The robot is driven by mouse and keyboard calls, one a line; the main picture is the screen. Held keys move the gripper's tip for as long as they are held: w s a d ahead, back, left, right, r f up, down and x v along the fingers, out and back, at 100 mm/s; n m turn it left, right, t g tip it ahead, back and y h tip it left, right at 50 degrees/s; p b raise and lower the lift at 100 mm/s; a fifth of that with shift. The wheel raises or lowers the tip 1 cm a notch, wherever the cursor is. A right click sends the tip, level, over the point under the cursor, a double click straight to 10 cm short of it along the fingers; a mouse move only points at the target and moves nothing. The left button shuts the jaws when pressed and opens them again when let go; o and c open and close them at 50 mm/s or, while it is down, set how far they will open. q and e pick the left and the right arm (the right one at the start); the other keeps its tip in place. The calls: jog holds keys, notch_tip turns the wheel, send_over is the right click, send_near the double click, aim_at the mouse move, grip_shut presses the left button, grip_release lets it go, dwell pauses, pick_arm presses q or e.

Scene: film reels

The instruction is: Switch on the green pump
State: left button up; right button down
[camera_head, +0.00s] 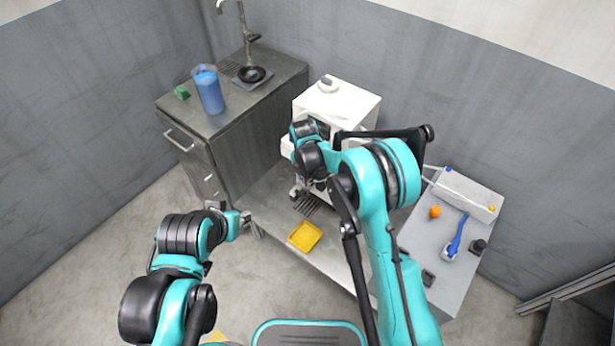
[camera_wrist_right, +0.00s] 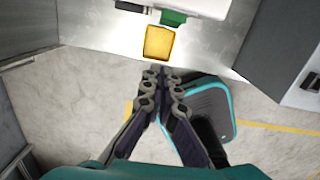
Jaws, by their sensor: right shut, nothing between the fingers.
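A green part (camera_wrist_right: 173,18) shows at the top of the right wrist view, just beyond a yellow tray (camera_wrist_right: 159,42). I cannot tell whether it is the pump, and its switch is not clear. In the head view my right arm covers much of this area. My right gripper (camera_wrist_right: 160,72) is shut and empty, with its fingertips pointing toward the yellow tray. In the head view the right gripper (camera_head: 298,191) is by the white machine (camera_head: 340,108), behind the yellow tray (camera_head: 305,236). My left gripper (camera_head: 252,226) hangs left of the tray; its opening is unclear.
A grey cabinet (camera_head: 230,120) at the left bears a blue cup (camera_head: 208,92), a small green block (camera_head: 182,92) and a tap (camera_head: 247,40). A grey side table (camera_head: 420,240) at the right holds an orange piece (camera_head: 435,212) and a blue-handled tool (camera_head: 457,238).

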jog(key=w, duration=0.1)
jog(key=w+d+f+b, duration=0.1)
jog(key=w+d, duration=0.1)
jog(key=shift+w+d+f, duration=0.1)
jog(key=shift+d+f, duration=0.05)
jog(key=shift+f, duration=0.15)
